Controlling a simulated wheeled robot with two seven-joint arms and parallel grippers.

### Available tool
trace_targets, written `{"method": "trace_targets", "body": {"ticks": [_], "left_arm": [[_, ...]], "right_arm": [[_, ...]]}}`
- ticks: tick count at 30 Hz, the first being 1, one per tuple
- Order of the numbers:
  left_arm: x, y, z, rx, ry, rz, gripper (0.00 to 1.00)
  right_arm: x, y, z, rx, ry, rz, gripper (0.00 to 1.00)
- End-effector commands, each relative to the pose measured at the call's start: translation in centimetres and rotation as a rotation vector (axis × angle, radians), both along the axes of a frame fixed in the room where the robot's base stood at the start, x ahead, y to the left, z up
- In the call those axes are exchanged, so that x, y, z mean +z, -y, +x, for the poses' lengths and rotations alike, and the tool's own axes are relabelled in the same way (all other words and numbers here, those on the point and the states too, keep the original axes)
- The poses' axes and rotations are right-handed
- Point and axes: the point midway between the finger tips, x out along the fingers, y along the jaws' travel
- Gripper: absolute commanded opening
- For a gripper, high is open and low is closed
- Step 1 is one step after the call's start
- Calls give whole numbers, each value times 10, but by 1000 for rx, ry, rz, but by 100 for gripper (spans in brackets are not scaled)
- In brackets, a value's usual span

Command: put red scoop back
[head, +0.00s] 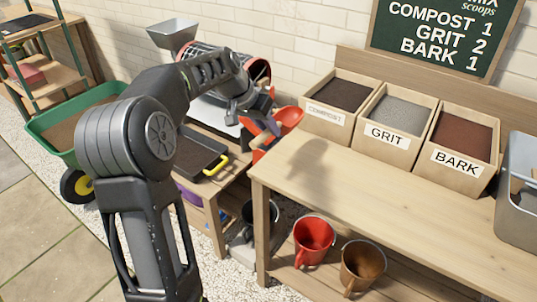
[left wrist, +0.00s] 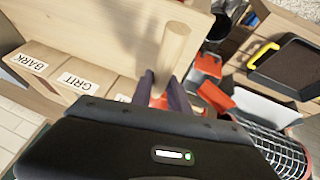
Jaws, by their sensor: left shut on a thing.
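The red scoop (head: 290,117) is in the air by the left end of the potting bench, left of the compost bin. My left gripper (head: 262,124) is shut on it. In the left wrist view its pale wooden handle (left wrist: 175,50) stands between my two dark fingers (left wrist: 164,92), and a bit of its red part (left wrist: 159,103) shows beside them. The gripper hides part of the scoop. My right gripper is in neither view.
Bins of compost (head: 340,92), grit (head: 396,115) and bark (head: 462,137) line the bench back. A sieve drum (head: 259,72) and a black tray (head: 190,155) are to the left. Red (head: 314,238) and brown (head: 363,262) buckets stand below.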

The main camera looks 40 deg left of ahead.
Motion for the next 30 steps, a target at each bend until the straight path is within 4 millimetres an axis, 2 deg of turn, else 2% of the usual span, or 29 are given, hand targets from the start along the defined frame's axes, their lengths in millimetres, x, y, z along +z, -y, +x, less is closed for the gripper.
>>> {"method": "trace_targets", "body": {"ticks": [10, 20, 30], "left_arm": [[-2, 0, 0, 1, 0, 0, 0], [-46, 0, 0, 1, -1, 0, 0], [-50, 0, 0, 0, 1, 0, 0]], "right_arm": [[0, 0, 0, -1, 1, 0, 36], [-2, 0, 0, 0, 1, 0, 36], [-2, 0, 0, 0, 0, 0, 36]]}}
